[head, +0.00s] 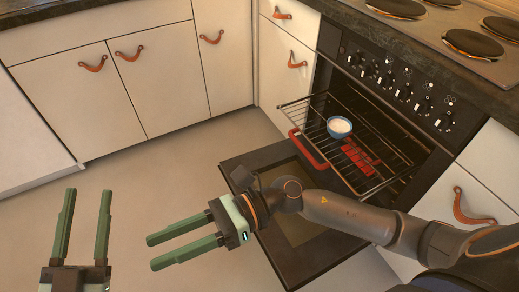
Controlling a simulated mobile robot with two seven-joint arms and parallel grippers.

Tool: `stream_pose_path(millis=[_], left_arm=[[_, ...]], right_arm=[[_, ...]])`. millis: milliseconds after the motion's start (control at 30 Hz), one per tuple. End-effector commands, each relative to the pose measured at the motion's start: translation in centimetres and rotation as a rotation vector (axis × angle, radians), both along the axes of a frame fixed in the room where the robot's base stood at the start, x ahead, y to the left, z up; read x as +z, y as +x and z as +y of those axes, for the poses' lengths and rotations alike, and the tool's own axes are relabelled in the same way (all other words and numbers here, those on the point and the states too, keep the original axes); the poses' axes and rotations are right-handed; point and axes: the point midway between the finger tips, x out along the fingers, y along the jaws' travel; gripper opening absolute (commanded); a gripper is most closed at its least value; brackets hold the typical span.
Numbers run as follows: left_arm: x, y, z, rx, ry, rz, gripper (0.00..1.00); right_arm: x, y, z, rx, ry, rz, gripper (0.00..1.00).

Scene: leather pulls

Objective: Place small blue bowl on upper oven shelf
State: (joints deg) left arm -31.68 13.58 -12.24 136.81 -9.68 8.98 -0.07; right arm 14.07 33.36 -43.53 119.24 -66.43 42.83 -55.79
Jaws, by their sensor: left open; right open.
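The small blue bowl (339,128), pale inside, sits upright on the pulled-out wire oven shelf (292,107), near its left side. This appears to be the upper shelf. The oven door (250,165) hangs open below it. My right gripper (153,252) is open and empty, over the floor left of the oven door, its fingers pointing left and away from the bowl. My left gripper (87,195) is open and empty at the lower left, far from the oven. My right arm hides part of the door.
A red item (309,149) with a curved handle shows at and beneath the shelf's bars. Control knobs (400,90) and a hob (472,43) are above the oven. Cream cabinets with leather pulls (129,54) line the back. The floor at left is clear.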

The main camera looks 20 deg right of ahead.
Motion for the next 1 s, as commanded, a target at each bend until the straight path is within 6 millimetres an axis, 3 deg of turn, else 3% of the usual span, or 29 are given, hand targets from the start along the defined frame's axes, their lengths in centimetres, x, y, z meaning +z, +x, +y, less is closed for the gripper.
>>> stream_pose_path(millis=[100,200,333,500,700,1000], left_arm=[[0.0,0.0,0.0,0.0,0.0,-0.001,0.5],[0.0,0.0,0.0,0.0,-0.001,-0.002,0.5],[0.1,0.0,0.0,0.0,-0.001,-0.002,0.5],[0.1,0.0,0.0,0.0,0.0,-0.002,0.5],[0.1,0.0,0.0,0.0,0.0,-0.003,0.5],[0.1,0.0,0.0,0.0,0.0,-0.003,0.5]], right_arm=[[5.3,0.8,-1.1,-0.087,0.293,0.465,0.45],[8.1,2.8,-4.0,-0.127,0.54,0.859,0.45],[8.9,5.4,-9.1,-0.132,0.863,1.337,0.45],[7.0,7.2,-15.1,-0.077,1.213,1.782,0.45],[5.3,7.4,-18.0,-0.018,1.403,1.988,0.45],[5.1,7.5,-18.1,-0.011,1.413,2.002,0.45]])
